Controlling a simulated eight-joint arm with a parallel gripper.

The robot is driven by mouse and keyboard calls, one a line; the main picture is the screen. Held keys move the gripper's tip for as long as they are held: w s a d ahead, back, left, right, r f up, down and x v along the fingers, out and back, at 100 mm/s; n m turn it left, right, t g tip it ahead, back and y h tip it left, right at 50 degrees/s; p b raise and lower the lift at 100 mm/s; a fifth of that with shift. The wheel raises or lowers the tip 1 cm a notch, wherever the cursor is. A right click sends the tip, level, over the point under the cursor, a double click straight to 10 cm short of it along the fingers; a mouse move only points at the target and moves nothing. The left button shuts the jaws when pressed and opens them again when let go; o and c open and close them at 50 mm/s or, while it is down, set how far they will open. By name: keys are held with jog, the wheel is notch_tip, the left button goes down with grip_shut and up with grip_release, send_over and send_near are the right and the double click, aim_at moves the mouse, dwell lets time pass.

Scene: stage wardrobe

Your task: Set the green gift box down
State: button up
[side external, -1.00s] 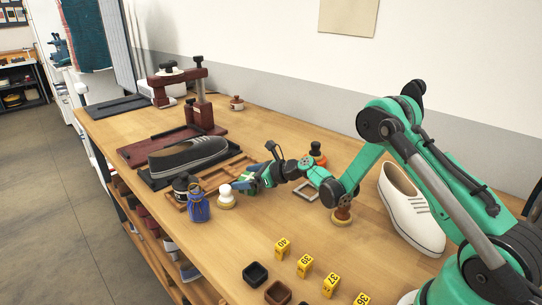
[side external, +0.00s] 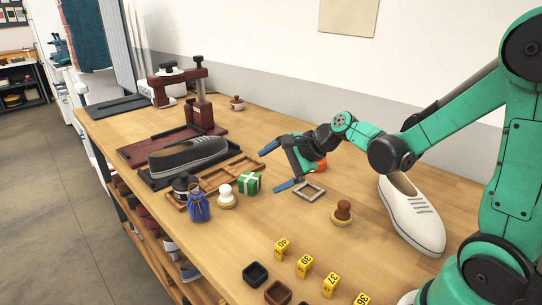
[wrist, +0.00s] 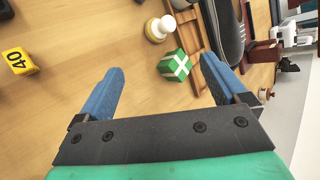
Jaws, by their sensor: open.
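The green gift box (side external: 249,183) with white ribbon stands on the wooden table, beside the white-topped round piece and near the edge of the wooden tray. In the wrist view the green gift box (wrist: 175,65) lies ahead of the fingers, apart from both. My gripper (side external: 272,168) is open and empty, behind and to the right of the box in the side view. Its blue fingers are spread wide in the wrist view (wrist: 162,82).
A white-topped round piece (side external: 226,197) and blue pouch (side external: 199,207) stand left of the box. A wooden tray (side external: 215,175) and dark shoe (side external: 188,156) lie behind. A grey square frame (side external: 308,191), wooden knob (side external: 342,212) and white shoe (side external: 411,214) are rightward. Yellow number blocks (side external: 305,266) stand in front.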

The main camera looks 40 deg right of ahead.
jog(key=s+a+r+n+g+h, duration=0.1)
jog(key=s+a+n+h, duration=0.1)
jog(key=s+n, duration=0.3)
jog(key=s+a+r+n+h, duration=0.2)
jog(key=s+n, duration=0.3)
jog(key=n, duration=0.9)
jog(key=shift+s+g, duration=0.35)
jog(key=shift+g, duration=0.05)
jog(key=shift+a, duration=0.1)
